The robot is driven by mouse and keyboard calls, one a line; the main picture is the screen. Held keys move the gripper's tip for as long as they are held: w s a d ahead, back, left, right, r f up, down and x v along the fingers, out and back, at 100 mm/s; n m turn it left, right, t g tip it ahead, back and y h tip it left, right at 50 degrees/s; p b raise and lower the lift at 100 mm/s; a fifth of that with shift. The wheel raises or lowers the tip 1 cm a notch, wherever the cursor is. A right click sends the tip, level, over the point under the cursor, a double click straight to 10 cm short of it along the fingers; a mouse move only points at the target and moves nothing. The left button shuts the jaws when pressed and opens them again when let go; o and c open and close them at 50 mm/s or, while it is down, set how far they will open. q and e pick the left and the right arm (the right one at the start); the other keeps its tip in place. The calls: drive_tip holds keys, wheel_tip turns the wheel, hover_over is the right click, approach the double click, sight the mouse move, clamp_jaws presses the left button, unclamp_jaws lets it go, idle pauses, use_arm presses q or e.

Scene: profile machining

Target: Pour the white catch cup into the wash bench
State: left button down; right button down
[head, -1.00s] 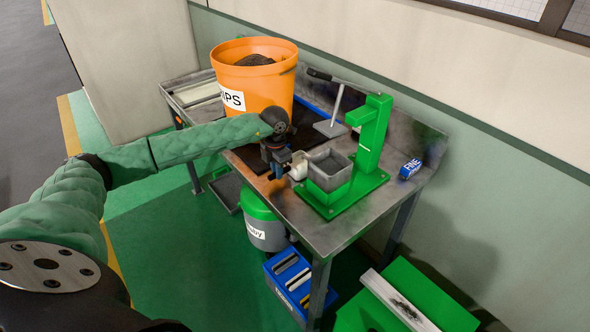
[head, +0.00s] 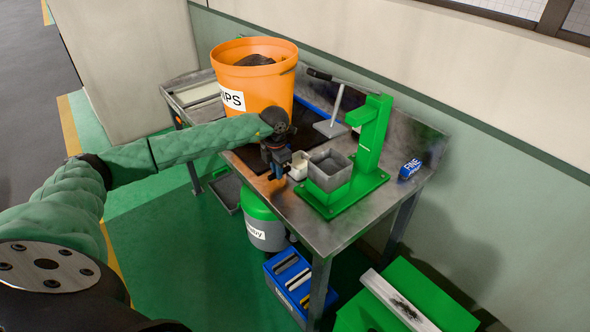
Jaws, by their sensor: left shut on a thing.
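The small white catch cup (head: 299,167) is just left of the grey square box on the green stand, above the front part of the metal bench (head: 318,229). It looks about upright, with its opening facing up. My left gripper (head: 278,177) is at the cup's left side and shut on it. The fingers are dark and small, so the exact grip is partly hidden. I cannot tell whether the cup's base touches the bench top. My right gripper is not in view.
The green stand (head: 370,140) with its grey box (head: 330,170) is close right of the cup. A large orange bucket (head: 262,85) stands behind my left wrist.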

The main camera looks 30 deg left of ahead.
use_arm(q)
drive_tip(key=shift+r, duration=0.2)
idle(0.4)
drive_tip(key=shift+r, duration=0.85)
drive_tip(key=shift+r, duration=0.1)
drive_tip(key=shift+r, duration=1.4)
